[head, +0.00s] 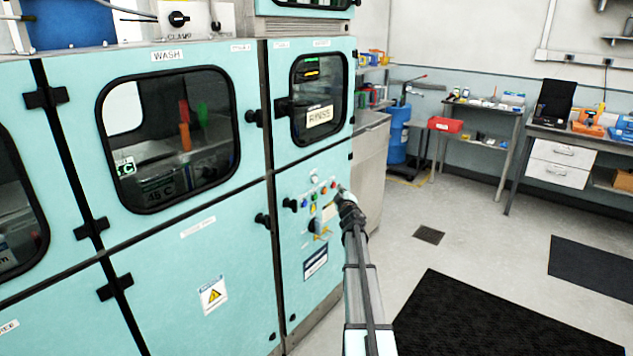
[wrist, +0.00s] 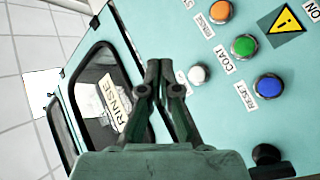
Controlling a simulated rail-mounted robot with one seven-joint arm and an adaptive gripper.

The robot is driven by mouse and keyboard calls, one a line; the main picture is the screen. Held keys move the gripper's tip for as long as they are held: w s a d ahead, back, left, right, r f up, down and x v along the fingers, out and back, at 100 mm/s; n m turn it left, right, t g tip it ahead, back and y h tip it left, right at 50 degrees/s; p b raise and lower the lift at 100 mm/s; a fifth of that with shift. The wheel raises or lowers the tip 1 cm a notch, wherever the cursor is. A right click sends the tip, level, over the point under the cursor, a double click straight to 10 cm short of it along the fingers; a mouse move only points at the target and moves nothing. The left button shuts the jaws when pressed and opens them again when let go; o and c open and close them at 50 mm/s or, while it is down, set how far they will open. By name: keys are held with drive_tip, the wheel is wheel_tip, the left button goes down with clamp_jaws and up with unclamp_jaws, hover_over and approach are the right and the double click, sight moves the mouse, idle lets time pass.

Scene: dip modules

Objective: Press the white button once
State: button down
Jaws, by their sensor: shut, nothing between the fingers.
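The white button (wrist: 199,74) is a small round cap on the teal control panel. In the wrist view it lies just right of my gripper's fingertips (wrist: 160,66). In the head view the white button (head: 313,176) sits at the top of the button cluster. My gripper (head: 339,188) is at the right side of that cluster, in front of the panel. Its fingers are together and empty. A gap shows between the fingertips and the white button in the wrist view; I cannot tell their distance from the panel.
Orange (wrist: 219,11), green (wrist: 244,46) and blue (wrist: 269,87) buttons form a row beside the white one. A black knob (wrist: 266,154) is at lower right in the wrist view. The RINSE window (head: 319,98) is above the panel.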

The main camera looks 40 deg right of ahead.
sight(315, 179)
drive_tip(key=w+a+b, duration=0.2)
drive_tip(key=w+b, duration=0.4)
drive_tip(key=w, duration=0.2)
drive_tip(key=shift+w+a, duration=0.2)
drive_tip(key=shift+a, duration=0.1)
idle(1.6)
drive_tip(key=shift+w+a+b, duration=0.15)
drive_tip(key=shift+w+b, duration=0.15)
drive_tip(key=shift+w, duration=0.1)
